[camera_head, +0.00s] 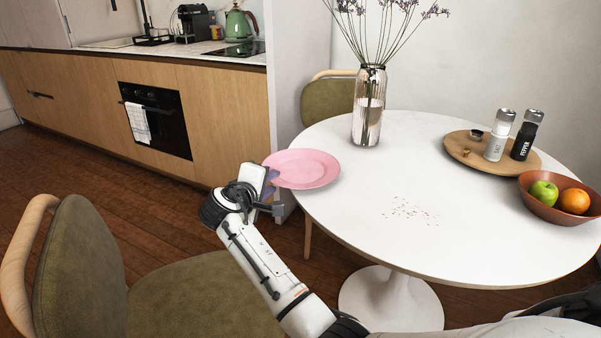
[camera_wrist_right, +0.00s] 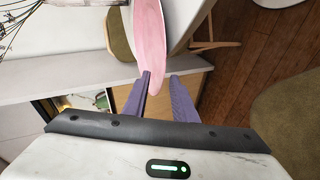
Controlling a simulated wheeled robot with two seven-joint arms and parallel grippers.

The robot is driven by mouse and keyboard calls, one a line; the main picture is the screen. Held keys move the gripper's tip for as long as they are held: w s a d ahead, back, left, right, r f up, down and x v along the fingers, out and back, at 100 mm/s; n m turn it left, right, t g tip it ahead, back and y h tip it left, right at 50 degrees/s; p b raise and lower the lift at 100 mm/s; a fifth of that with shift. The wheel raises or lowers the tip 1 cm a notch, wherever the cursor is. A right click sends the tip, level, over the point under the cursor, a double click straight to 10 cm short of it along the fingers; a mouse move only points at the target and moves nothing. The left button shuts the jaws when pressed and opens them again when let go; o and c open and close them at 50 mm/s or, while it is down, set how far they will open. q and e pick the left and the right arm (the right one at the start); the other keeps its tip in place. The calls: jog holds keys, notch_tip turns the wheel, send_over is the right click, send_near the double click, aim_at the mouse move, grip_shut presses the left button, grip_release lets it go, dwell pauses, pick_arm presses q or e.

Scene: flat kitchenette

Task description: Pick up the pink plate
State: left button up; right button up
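The pink plate (camera_head: 301,168) lies at the left edge of the round white table (camera_head: 450,225), its left rim at or slightly past the table edge. My right gripper (camera_head: 274,190) is at the plate's left rim. In the right wrist view the plate (camera_wrist_right: 150,35) shows nearly edge-on, its rim at the gap between the two purple fingertips. The right gripper (camera_wrist_right: 161,78) is open, with a clear gap between its fingers. I cannot tell whether either finger touches the plate. My left gripper is not in view.
A glass vase (camera_head: 369,105) with dried flowers stands behind the plate. A wooden tray (camera_head: 463,150) with salt and pepper mills and a fruit bowl (camera_head: 545,207) are at the right. Crumbs (camera_head: 410,210) lie mid-table. A green chair (camera_head: 200,300) stands at front left.

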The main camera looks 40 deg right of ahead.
jog(key=shift+x, duration=1)
jog(key=shift+c, duration=0.3)
grip_shut()
jog(key=shift+a, duration=0.1)
